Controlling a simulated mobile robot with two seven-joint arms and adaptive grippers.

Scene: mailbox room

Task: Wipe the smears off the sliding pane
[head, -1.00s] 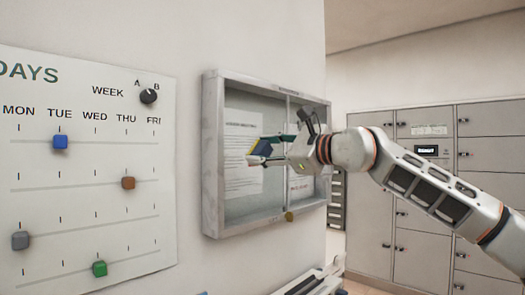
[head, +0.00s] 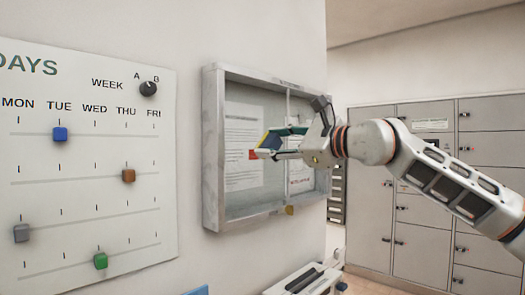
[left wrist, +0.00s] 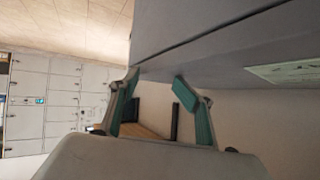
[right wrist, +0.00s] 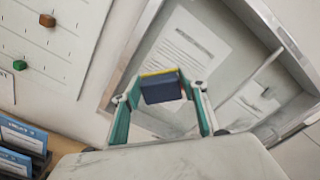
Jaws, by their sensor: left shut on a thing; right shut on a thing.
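The grey wall cabinet (head: 213,150) has a glazed front over pinned papers, with an upright bar (head: 288,135) between its halves. I cannot make out clear smears on the pane. My right gripper (head: 267,145) is shut on a dark blue block with a yellow edge, the wiper (right wrist: 162,88), in front of the cabinet. I cannot tell whether the wiper touches the pane. My left gripper (left wrist: 156,85) shows only in the left wrist view, its fingertips against a large grey surface. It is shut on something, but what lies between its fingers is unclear.
A white board with coloured sliders (head: 90,150) hangs left of the cabinet. Grey lockers (head: 440,230) stand behind, at right. A gold tab (head: 290,210) is at the cabinet's lower edge. Blue-labelled holders (right wrist: 22,145) sit low at left in the right wrist view.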

